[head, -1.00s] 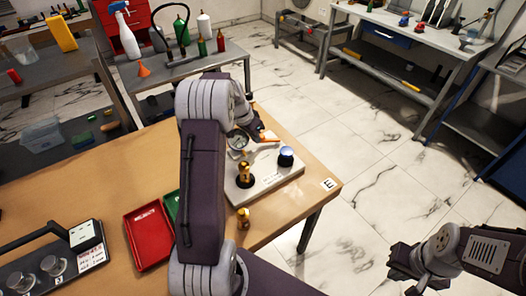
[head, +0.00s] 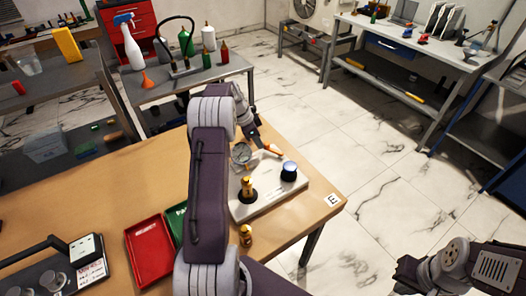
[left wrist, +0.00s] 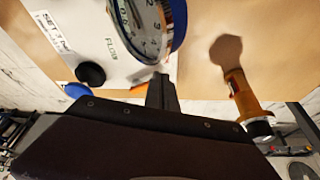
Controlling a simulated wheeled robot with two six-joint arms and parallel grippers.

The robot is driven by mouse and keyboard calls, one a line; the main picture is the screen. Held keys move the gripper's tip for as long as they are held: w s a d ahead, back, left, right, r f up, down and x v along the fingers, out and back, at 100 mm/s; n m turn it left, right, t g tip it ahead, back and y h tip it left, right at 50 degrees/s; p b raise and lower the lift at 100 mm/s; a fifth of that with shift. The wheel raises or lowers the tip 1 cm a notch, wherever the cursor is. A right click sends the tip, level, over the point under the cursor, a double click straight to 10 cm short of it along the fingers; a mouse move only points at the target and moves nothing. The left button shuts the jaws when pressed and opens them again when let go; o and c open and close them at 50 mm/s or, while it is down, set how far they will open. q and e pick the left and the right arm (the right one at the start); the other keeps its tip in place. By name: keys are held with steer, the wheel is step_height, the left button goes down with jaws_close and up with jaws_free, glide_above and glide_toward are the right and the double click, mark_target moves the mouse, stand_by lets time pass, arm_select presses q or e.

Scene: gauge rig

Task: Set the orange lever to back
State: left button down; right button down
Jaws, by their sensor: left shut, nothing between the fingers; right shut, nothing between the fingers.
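The orange lever (head: 272,149) shows as a short orange piece at the back of the pale gauge plate (head: 292,197) in the head view. A small orange bit of it (left wrist: 141,87) shows beside my finger in the left wrist view; the rest is hidden. My left gripper (head: 261,146) is shut and empty, low over the back of the plate, close beside the lever. Its fingertips (left wrist: 161,82) also show in the left wrist view. I cannot tell whether they touch the lever. My right gripper (head: 405,275) is shut and empty, off the table at lower right.
Another brass-coloured piece (left wrist: 240,95) stands on the table beyond. Red tray (head: 150,250) lies left.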

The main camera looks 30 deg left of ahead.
arm_select(q)
steer(key=shift+d+f, duration=0.2)
steer(key=shift+d, duration=0.2)
steer(key=shift+d+r, duration=0.1)
steer(key=shift+d, duration=0.1)
steer(key=shift+s, duration=0.1)
steer(key=v, duration=0.9)
